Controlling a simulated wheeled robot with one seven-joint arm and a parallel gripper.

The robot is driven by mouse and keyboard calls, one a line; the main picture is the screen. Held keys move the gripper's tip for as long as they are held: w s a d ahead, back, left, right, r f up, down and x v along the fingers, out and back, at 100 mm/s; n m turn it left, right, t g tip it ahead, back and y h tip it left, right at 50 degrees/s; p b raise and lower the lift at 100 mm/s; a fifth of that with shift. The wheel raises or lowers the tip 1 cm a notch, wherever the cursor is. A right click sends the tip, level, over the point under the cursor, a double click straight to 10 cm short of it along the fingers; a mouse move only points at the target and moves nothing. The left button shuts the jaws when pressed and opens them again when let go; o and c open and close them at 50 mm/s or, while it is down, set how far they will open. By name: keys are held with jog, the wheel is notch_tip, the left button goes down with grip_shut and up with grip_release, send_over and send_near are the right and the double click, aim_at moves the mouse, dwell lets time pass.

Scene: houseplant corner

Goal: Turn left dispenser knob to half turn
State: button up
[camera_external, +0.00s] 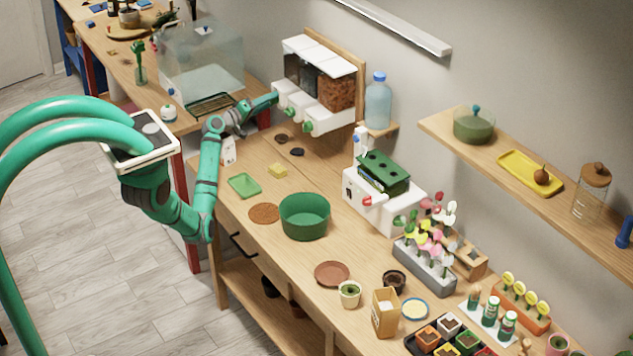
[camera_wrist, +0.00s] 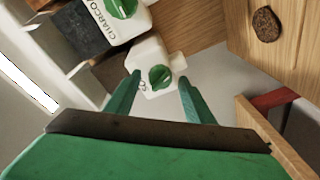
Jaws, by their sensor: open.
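The white dispenser unit (camera_external: 325,117) is fixed to a wooden board on the wall, with clear bins of dark and brown material. Its left green knob (camera_wrist: 160,77) sits on a white housing in the wrist view. The middle knob (camera_wrist: 122,6) is by the label "CHARCOAL". Two green knobs, the middle (camera_external: 290,114) and right (camera_external: 308,127), show in the external view; my gripper hides the left one there. My gripper (camera_wrist: 160,76) is open, its two green fingers on either side of the left knob. I cannot tell whether they touch it.
A clear glass tank (camera_external: 200,62) stands left of the dispenser. A blue-capped water bottle (camera_external: 378,102) stands to its right.

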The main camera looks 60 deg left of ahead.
jog(key=c, duration=1.1)
jog(key=shift+o, duration=0.2)
jog(key=shift+f+m+t, duration=0.1)
jog(key=shift+m+t, duration=0.2)
jog(key=shift+m, duration=2.1)
jog(key=o, duration=1.1)
jog(key=shift+c, duration=0.2)
jog(key=shift+s, duration=0.1)
jog(key=s+d, duration=0.1)
jog(key=s, duration=0.9)
jog(key=shift+s+d+f, duration=0.15)
jog(key=shift+s+f, duration=0.15)
